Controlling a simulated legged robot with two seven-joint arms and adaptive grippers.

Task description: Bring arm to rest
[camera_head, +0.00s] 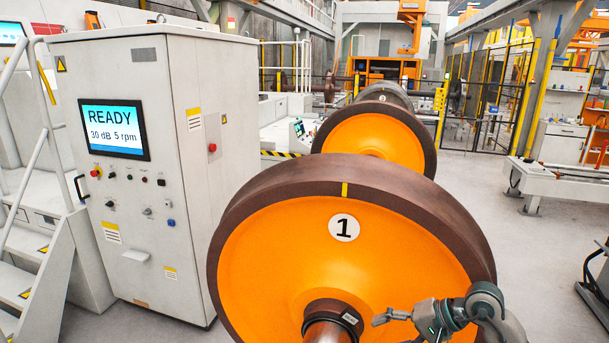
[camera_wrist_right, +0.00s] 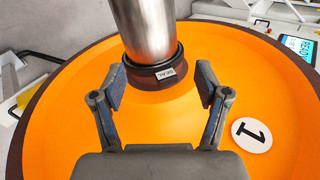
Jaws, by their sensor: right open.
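My right gripper (camera_head: 383,318) reaches in from the lower right in the head view, in front of the orange wheel (camera_head: 265,255) marked 1. In the right wrist view the gripper (camera_wrist_right: 160,84) is open, its two fingers spread and nothing between their pads. Beyond the fingertips are the bare metal axle (camera_wrist_right: 146,28) and a dark collar (camera_wrist_right: 150,80) with a small label. I cannot tell whether a finger touches the collar or the wheel face. My left gripper is not in view.
A grey control cabinet (camera_head: 185,245) with a screen (camera_head: 114,129) reading READY, 30 dB, 5 rpm stands left of the wheel. A second orange wheel (camera_head: 370,140) is behind. White steps (camera_head: 40,290) are at the far left. Open floor (camera_head: 530,260) lies to the right.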

